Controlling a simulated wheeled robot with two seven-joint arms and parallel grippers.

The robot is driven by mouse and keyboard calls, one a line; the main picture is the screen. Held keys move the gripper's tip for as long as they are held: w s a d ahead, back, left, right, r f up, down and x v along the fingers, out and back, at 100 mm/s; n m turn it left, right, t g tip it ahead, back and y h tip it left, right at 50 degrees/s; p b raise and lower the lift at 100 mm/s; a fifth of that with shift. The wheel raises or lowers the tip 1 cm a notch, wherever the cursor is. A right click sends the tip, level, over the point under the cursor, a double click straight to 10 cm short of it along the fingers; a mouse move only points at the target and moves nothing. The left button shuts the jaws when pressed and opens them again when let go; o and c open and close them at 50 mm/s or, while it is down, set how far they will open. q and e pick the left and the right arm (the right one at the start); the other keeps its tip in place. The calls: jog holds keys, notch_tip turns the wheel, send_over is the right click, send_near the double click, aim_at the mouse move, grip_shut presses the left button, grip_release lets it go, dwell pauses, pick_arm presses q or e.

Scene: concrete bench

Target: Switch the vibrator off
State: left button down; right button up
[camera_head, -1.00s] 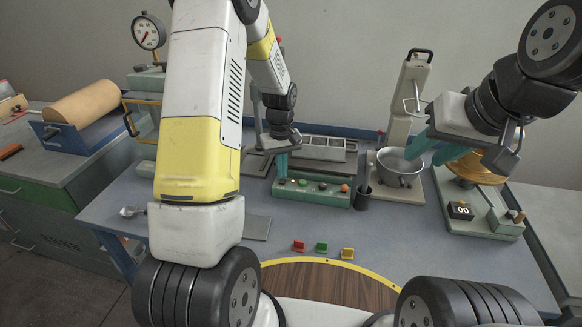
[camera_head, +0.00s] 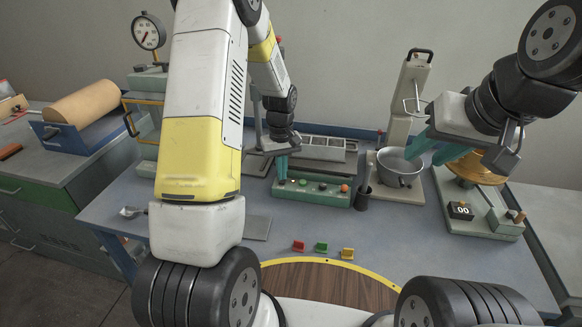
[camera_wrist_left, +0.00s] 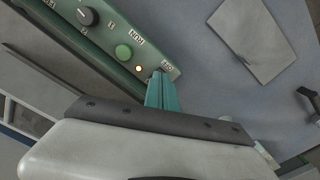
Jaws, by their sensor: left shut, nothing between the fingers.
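The vibrator's green control panel (camera_head: 318,196) stands on the bench in the head view. My right gripper (camera_head: 428,150) is open, near the metal bowl.
The metal bowl (camera_head: 398,168) stands to the right of the panel, with a dark cup (camera_head: 363,197) between them. A grey multi-part mould (camera_head: 322,150) lies behind the panel. Small red, green and yellow pieces (camera_head: 321,248) lie in front. A counter (camera_head: 461,211) stands at the right.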

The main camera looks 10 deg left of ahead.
pick_arm(q)
jog(key=shift+f, duration=0.7)
jog(key=shift+r, duration=3.5)
jog(key=s+r+m+t+h, duration=0.1)
jog(key=s+r+t, duration=0.1)
jog(key=s+r, duration=0.45)
jog(key=s+r+m+t, duration=0.15)
jog(key=s+r, duration=0.25)
jog(key=r, duration=0.6)
jog(key=s+d+r+m+t, duration=0.1)
jog(key=s+r+m, duration=0.1)
jog(key=s, duration=0.5)
jog(key=s+d+r+m+t+h, duration=0.1)
jog(key=s+r, duration=0.2)
jog(key=s, duration=0.3)
jog(key=shift+s+r+m+t, duration=0.35)
jog(key=shift+s+r, duration=0.05)
jog(key=shift+w, duration=0.1)
